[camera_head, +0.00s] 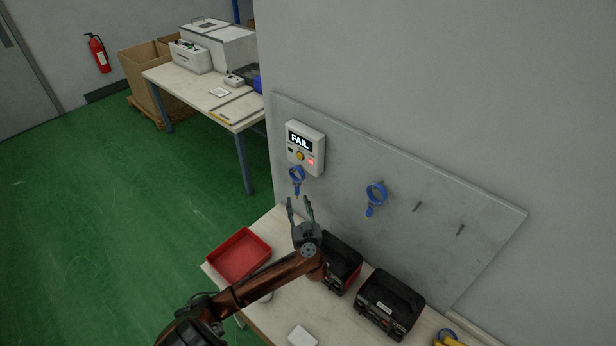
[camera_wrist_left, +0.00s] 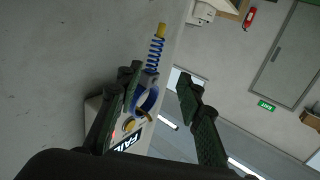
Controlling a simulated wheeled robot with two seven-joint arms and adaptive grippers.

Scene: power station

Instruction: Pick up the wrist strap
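A blue wrist strap (camera_head: 297,180) hangs just below the tester box (camera_head: 305,149), which reads FAIL and shows a red light. A second blue wrist strap (camera_head: 376,197) hangs on the grey panel to the right. My left gripper (camera_head: 300,204) is open and empty, just below the first strap in the head view. In the left wrist view, a blue strap (camera_wrist_left: 149,100) with a coiled blue cord (camera_wrist_left: 155,55) and yellow end shows between the open fingers (camera_wrist_left: 157,84), beyond them. The tester (camera_wrist_left: 130,135) is partly hidden by a finger. My right gripper is not in view.
A red tray (camera_head: 239,254) and two black cases (camera_head: 341,262) (camera_head: 389,303) stand on the workbench below the panel (camera_head: 450,225). Two bare pegs (camera_head: 417,207) (camera_head: 461,230) stick out at right. A white block (camera_head: 302,336) lies at the front.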

